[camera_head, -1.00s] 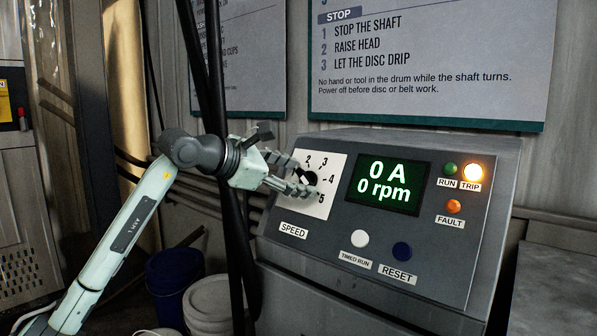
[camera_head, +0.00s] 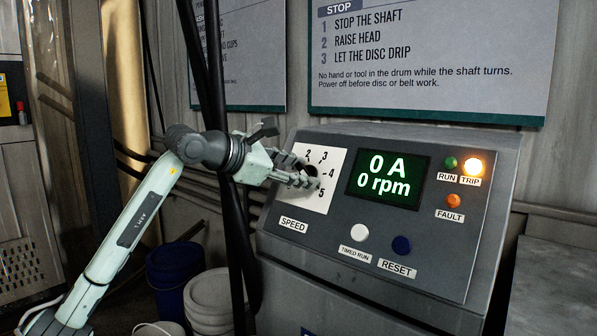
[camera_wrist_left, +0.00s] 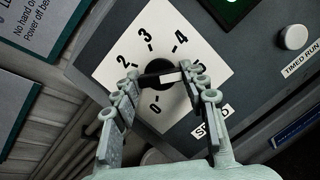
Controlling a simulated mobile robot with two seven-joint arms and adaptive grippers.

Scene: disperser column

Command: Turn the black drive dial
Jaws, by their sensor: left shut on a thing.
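The black drive dial (camera_head: 311,171) sits on a white scale plate (camera_head: 318,205) marked SPEED, at the left of the grey control panel. In the left wrist view, the dial (camera_wrist_left: 156,70) shows between my fingers, its white pointer mark towards the 5 side. My left gripper (camera_head: 307,175) is shut on the dial, one finger on each side; in the left wrist view the gripper (camera_wrist_left: 160,80) reaches over the plate. The fingers hide part of the dial and some numbers. The green display (camera_head: 389,181) reads 0 A and 0 rpm. My right gripper is not in view.
The amber TRIP lamp (camera_head: 473,166) glows. Dark vertical hoses (camera_head: 228,200) pass close by my left wrist. Buckets (camera_head: 208,300) stand on the floor below.

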